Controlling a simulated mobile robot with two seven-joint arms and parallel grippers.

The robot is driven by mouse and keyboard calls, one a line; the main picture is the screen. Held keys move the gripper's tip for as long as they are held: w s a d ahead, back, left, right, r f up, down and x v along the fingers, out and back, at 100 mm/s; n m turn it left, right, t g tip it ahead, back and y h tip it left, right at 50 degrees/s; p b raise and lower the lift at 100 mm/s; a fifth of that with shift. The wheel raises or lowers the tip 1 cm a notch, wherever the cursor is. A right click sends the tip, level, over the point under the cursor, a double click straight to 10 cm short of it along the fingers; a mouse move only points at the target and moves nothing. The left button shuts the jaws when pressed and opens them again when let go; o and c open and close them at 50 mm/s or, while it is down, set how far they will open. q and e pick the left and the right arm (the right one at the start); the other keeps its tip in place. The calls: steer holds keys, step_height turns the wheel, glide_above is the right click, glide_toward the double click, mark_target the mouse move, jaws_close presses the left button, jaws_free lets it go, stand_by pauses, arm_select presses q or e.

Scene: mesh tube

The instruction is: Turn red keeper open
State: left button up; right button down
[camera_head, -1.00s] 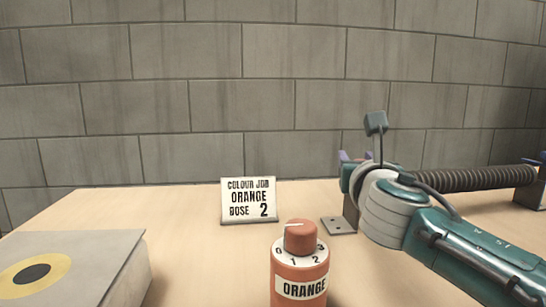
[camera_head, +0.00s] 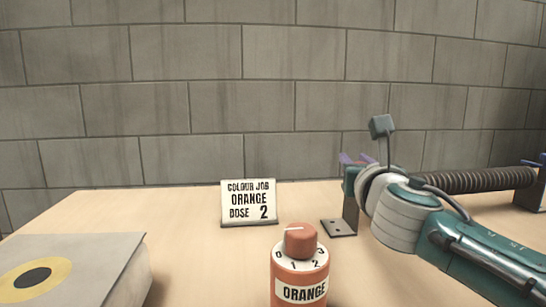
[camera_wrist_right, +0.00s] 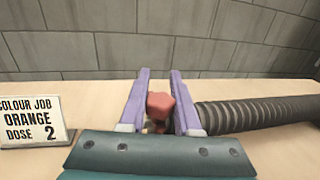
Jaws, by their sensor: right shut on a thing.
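The red keeper (camera_wrist_right: 160,104) is a small red block at the left end of the ribbed tube in the right wrist view. My right gripper (camera_wrist_right: 160,73) has purple fingers, one on each side of the keeper, and is shut on it. In the head view the arm comes in from the right, and only bits of the purple fingers (camera_head: 356,159) show behind the wrist. The keeper is hidden there. The dark ribbed tube (camera_head: 479,180) runs to the right from behind my wrist; it also shows in the right wrist view (camera_wrist_right: 265,112). My left gripper is out of view.
An orange bottle (camera_head: 299,292) with a numbered dial cap stands in front. A sign (camera_head: 249,203) reads "Colour job orange dose 2". A grey box (camera_head: 100,272) lies at the left. A bracket (camera_head: 339,228) stands under the tube end. A block wall closes the back.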

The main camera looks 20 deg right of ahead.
steer(key=n+t+y, duration=0.1)
steer(key=n+y, duration=0.1)
steer(key=y, duration=0.1)
steer(key=shift+w+a, duration=0.1)
steer(key=shift+a, duration=0.1)
steer(key=y, duration=0.1)
steer(key=n+y, duration=0.2)
steer(key=shift+a+f+t+b, duration=0.15)
steer(key=shift+a+t+b, duration=0.1)
steer(key=shift+t+b, duration=0.05)
steer(key=shift+s+a+n+g+y+b, duration=0.15)
steer(key=shift+a+n+g+y+b, duration=0.6)
steer(key=shift+n+y+b, duration=1.5)
steer(key=shift+s+a+n+g+y+b, duration=0.2)
steer(key=shift+n+g+y+b, duration=1)
steer(key=shift+y+b, duration=2)
steer(key=shift+s+a+n+g+y+b, duration=0.1)
steer(key=shift+a+n+g+y+b, duration=0.65)
steer(key=shift+n+y+b, duration=1.95)
steer(key=shift+d+m+h+b, duration=0.25)
steer(key=shift+m+h+b, duration=0.5)
steer(key=shift+m+b, duration=0.15)
steer(key=c, duration=0.6)
jaws_free()
